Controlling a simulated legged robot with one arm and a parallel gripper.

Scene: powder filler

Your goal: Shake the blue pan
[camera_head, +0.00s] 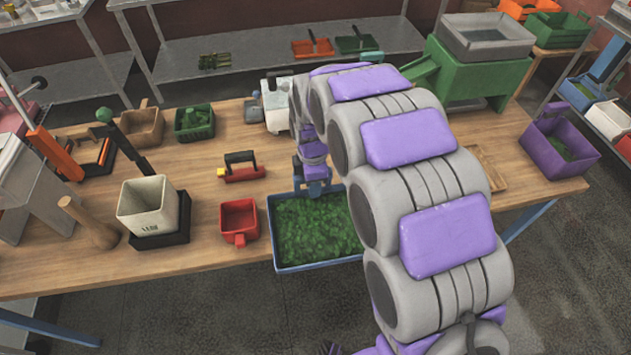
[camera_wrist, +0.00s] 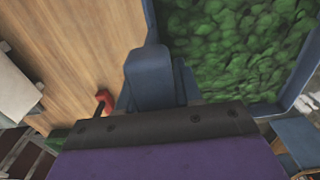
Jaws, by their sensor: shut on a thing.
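The blue pan (camera_head: 318,264) sits at the front edge of the wooden table, filled with green lumpy material, and its front part looks to reach past the edge. My gripper (camera_head: 314,184) is at the pan's far side and is shut on it. My purple and grey arm hides the pan's right side. In the wrist view the pan's wall (camera_wrist: 303,75) and green contents fill the upper right. The exact grip is hard to make out there, and I cannot tell whether the pan touches the table.
A red-and-yellow hand tool (camera_head: 240,168) lies behind the scoop. A green machine (camera_head: 470,70) and a purple bin (camera_head: 560,150) stand at right. Bare tabletop (camera_head: 205,245) shows at front left.

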